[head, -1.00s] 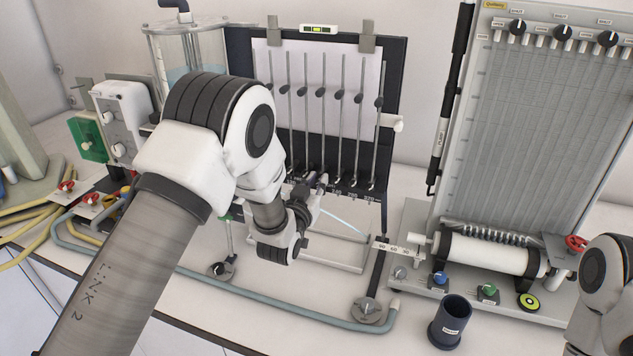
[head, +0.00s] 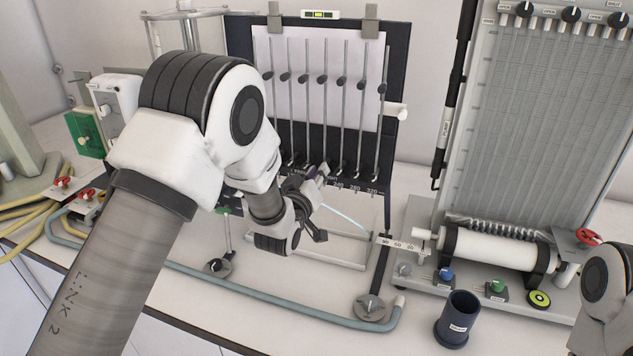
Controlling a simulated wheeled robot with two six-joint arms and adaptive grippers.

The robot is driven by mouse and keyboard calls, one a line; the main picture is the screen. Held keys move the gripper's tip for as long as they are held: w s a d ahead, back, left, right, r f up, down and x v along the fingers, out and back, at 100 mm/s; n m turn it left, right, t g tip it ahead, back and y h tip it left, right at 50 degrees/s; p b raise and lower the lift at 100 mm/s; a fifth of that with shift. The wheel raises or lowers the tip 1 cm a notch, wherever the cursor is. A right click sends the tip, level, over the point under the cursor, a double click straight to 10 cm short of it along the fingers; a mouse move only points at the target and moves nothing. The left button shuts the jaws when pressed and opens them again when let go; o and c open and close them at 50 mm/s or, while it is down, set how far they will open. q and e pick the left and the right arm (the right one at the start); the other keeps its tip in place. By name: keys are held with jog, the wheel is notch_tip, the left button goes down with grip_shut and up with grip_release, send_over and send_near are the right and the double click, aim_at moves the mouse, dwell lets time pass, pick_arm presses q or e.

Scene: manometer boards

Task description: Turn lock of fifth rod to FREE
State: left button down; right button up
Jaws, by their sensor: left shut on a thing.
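The dark manometer board (head: 395,60) stands upright with a white sheet and several thin vertical rods, each with a black knob partway up. The row of rod locks runs along their lower ends, beside small printed numbers. My left gripper (head: 322,172) is at this row, at the foot of a rod (head: 323,120) near the middle. It is shut on a small part there, seemingly that rod's lock, which the fingers mostly hide. My arm may cover rods at the left, so the rod's number and its lock's setting cannot be read. My right gripper is out of view.
A blue-grey hose (head: 260,300) curves in front of the board. A dark cup (head: 460,318) stands at the lower right. A second, larger tube board (head: 540,120) with a white cylinder (head: 485,248) stands at the right. The bench between hose and board is mostly clear.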

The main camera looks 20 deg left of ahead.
pick_arm(q)
jog(key=shift+n+b, duration=0.9)
jog(key=shift+n, duration=0.8)
jog(key=shift+r, duration=0.15)
jog(key=c, duration=1.4)
grip_release()
jog(key=shift+w, duration=0.1)
jog(key=shift+o, duration=0.2)
jog(key=s, duration=1.1)
jog(key=shift+s+f, duration=0.25)
jog(key=shift+a, duration=0.1)
